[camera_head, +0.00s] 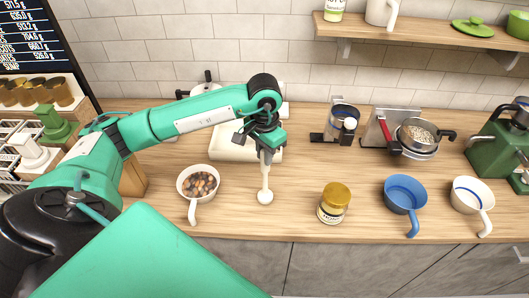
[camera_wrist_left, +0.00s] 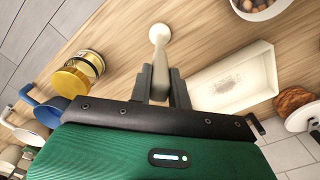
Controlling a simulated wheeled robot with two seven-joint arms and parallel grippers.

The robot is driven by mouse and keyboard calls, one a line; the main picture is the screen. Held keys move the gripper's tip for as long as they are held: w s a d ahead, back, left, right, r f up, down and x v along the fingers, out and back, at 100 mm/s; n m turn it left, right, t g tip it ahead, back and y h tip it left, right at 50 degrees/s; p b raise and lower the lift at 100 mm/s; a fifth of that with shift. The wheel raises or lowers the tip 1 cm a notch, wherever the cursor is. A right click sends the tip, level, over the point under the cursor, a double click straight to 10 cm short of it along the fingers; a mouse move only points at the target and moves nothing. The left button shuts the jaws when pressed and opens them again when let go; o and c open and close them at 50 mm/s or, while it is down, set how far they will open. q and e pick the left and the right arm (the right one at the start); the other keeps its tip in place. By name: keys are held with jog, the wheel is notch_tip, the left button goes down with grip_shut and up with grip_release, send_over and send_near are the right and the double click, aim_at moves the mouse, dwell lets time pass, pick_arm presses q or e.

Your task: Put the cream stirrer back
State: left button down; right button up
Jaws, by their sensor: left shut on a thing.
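The cream stirrer (camera_head: 265,184) hangs upright from my left gripper (camera_head: 266,151), its round end low over the wooden counter. I cannot tell whether that end touches the counter. In the left wrist view my left gripper (camera_wrist_left: 161,84) is shut on the handle of the cream stirrer (camera_wrist_left: 160,42). A cream, shallow rectangular tray (camera_head: 222,150) lies behind the gripper, partly hidden by my arm. It also shows in the left wrist view (camera_wrist_left: 262,66), beside the stirrer. My right gripper is not in view.
A white handled bowl of brown and grey pieces (camera_head: 211,169) stands left of the stirrer. A gold-lidded jar (camera_head: 334,203), a blue handled cup (camera_head: 403,193) and a white handled cup (camera_head: 466,195) stand to the right. The counter between stirrer and jar is clear.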

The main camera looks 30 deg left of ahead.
pick_arm(q)
jog(key=shift+f, duration=0.15)
jog(key=c, duration=1.3)
grip_release()
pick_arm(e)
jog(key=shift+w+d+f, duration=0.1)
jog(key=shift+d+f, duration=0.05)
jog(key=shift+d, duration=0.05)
pick_arm(q)
jog(key=shift+r, duration=0.4)
notch_tip(320, 180, up, 10)
jog(key=b, duration=0.3)
jog(key=shift+r+b, duration=0.1)
jog(key=shift+b, duration=0.3)
jog(key=shift+r, duration=0.7)
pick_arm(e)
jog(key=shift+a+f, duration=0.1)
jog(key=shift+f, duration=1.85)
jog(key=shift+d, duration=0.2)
